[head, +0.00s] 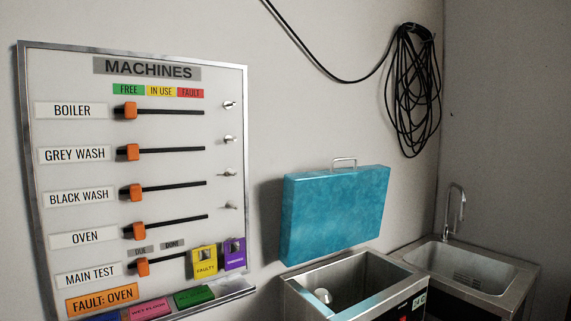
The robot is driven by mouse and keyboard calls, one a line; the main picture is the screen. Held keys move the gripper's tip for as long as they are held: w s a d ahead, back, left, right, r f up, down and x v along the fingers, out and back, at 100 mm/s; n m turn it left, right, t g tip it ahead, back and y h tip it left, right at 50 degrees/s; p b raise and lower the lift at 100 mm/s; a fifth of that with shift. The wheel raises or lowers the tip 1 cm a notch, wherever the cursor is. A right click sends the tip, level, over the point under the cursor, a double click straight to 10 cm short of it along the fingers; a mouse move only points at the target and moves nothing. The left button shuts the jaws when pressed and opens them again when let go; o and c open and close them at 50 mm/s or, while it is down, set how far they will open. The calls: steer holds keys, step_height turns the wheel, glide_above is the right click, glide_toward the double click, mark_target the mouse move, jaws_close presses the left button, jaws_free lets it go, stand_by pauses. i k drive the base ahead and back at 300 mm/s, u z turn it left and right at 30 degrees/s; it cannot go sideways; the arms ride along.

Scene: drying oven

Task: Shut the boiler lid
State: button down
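The boiler lid (335,215) is a thick teal slab with a metal handle (344,161) on its top edge. It stands raised and nearly upright at the back of the boiler, close to the wall. The boiler (296,292) is a stainless steel box at the bottom centre right. Its top is open, and a small pale round part (322,296) shows inside. The boiler's lower part is cut off by the picture edge. My gripper is not in view.
A steel sink (478,268) with a tall tap (456,208) stands right of the boiler. A machine status board (170,75) with orange sliders hangs on the left wall. A black cable coil (412,90) hangs above the sink. The space above the boiler opening looks clear.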

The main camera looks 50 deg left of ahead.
mark_target(325, 212)
steer(key=u, duration=0.5)
steer(key=i, duration=0.65)
steer(key=u, duration=0.55)
